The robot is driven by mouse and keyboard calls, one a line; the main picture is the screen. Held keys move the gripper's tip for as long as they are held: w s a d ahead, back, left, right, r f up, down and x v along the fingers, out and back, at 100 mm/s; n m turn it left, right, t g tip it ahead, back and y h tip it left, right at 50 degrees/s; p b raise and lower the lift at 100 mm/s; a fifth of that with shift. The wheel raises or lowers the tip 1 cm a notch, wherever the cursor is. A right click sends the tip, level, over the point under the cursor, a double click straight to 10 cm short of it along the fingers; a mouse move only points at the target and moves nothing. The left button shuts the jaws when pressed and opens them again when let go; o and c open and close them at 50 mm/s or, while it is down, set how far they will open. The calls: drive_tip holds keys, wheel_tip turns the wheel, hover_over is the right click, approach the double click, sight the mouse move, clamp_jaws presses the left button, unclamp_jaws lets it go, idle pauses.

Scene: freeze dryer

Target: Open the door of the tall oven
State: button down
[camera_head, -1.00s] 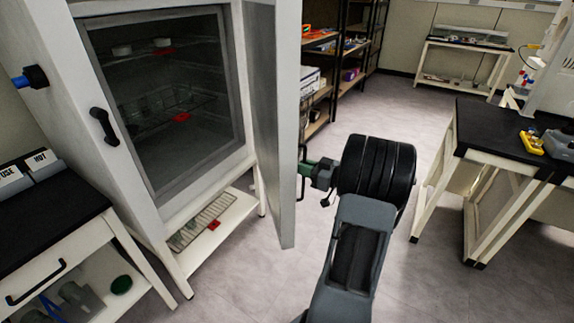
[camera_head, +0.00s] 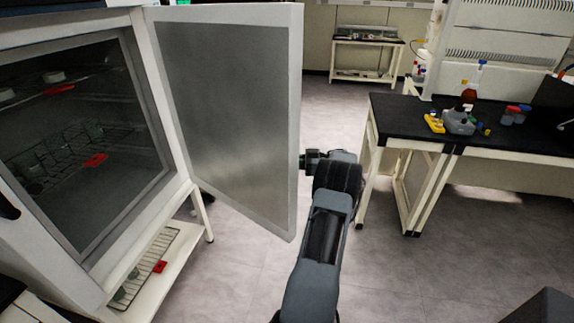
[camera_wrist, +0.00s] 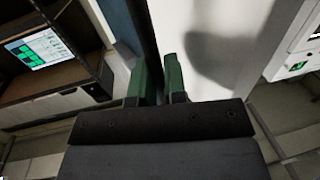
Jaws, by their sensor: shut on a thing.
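The tall oven (camera_head: 140,235) stands at the left in the head view, its dark chamber and wire shelves exposed. Its door (camera_head: 235,100) is swung wide out, with the grey inner panel facing the head camera. My gripper (camera_wrist: 158,72) is at the outer side of the door, near its free edge, and is shut on the door handle. The door hides the fingertips and handle in the head view. In the wrist view the two green fingers are close together in front of the pale door face (camera_wrist: 215,45); the handle between them is hard to make out.
A black-topped bench (camera_head: 400,125) with bottles and small tools stands at the right of my arm. A small table (camera_head: 365,60) is at the back. A lower shelf with a rack (camera_head: 150,265) is under the oven. Grey floor is clear between the door and the benches.

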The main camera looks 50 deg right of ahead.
drive_tip(key=shift+w+d+r, duration=0.1)
drive_tip(key=shift+w+d, duration=0.15)
drive_tip(key=shift+d, duration=0.45)
drive_tip(key=c, duration=1.4)
unclamp_jaws()
drive_tip(key=shift+w, duration=0.1)
drive_tip(key=shift+c, duration=0.2)
drive_tip(key=shift+o, duration=1.2)
drive_tip(key=shift+d, duration=0.1)
drive_tip(key=shift+s, duration=0.2)
